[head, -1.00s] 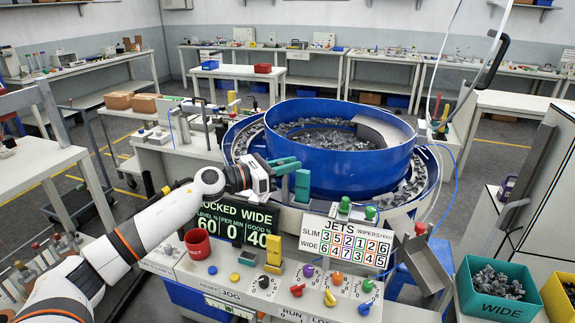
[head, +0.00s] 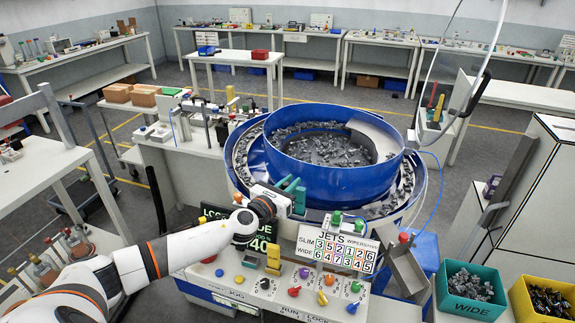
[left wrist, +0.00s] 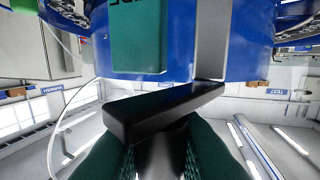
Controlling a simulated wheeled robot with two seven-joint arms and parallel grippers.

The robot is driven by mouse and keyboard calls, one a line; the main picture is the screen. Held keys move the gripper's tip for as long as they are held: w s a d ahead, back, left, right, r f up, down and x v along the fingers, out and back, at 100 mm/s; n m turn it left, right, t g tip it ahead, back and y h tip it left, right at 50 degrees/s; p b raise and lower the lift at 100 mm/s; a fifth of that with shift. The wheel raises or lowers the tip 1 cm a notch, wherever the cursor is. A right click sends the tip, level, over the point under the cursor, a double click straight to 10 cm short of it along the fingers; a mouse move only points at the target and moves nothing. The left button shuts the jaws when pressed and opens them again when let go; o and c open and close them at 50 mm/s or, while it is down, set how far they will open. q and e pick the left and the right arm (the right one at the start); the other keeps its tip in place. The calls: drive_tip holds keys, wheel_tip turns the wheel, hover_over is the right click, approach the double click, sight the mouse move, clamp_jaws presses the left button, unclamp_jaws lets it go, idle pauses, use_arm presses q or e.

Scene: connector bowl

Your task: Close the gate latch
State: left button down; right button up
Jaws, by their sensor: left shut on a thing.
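My left gripper (head: 291,186) is at the front left side of the blue bowl feeder (head: 345,180). In the left wrist view its two green ribbed fingers (left wrist: 160,150) are shut on the stem of a black latch handle (left wrist: 165,112). The handle's bar lies across above the fingertips, slightly tilted. A green plate with partly cut-off lettering (left wrist: 137,40) is on the blue wall just beyond the handle. In the head view a green block (head: 299,201) shows beside the fingertips, and the handle is hidden by the gripper. My right gripper is out of view.
A control panel (head: 235,285) with coloured knobs stands in front of the bowl, with a JETS board (head: 337,248) on it. My left arm partly covers a dark display (head: 213,212). A teal bin (head: 470,287) and a yellow bin (head: 545,300) stand at right.

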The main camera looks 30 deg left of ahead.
use_arm(q)
drive_tip(key=n+y, duration=0.2)
drive_tip(key=y, duration=0.1)
drive_tip(key=w+n+g+y, duration=0.1)
drive_tip(key=n+y, duration=0.1)
drive_tip(key=y, duration=0.1)
drive_tip(key=n+y+p, duration=0.1)
drive_tip(key=y, duration=0.1)
drive_tip(key=shift+w+d+n+g+y, duration=0.2)
drive_tip(key=shift+w+n+g+y, duration=0.05)
drive_tip(key=shift+n+g+y, duration=0.15)
drive_tip(key=shift+w+n+g+y, duration=0.2)
drive_tip(key=shift+n+g+y, duration=0.4)
drive_tip(key=shift+n+y, duration=0.4)
drive_tip(key=n+g+y, duration=0.1)
drive_tip(key=n+g+y+b, duration=0.1)
drive_tip(key=y, duration=0.1)
drive_tip(key=w+n+g+y, duration=0.1)
drive_tip(key=g, duration=0.1)
drive_tip(key=shift+a+b, duration=0.3)
drive_tip(key=shift+b, duration=0.1)
drive_tip(key=shift+a+r+n+g+y+b, duration=0.15)
drive_tip(key=shift+n+g+y+b, duration=0.15)
drive_tip(key=shift+n+g+y, duration=0.55)
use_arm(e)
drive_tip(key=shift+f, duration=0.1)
use_arm(q)
drive_tip(key=c, duration=1.3)
unclamp_jaws()
drive_tip(key=shift+c, duration=0.2)
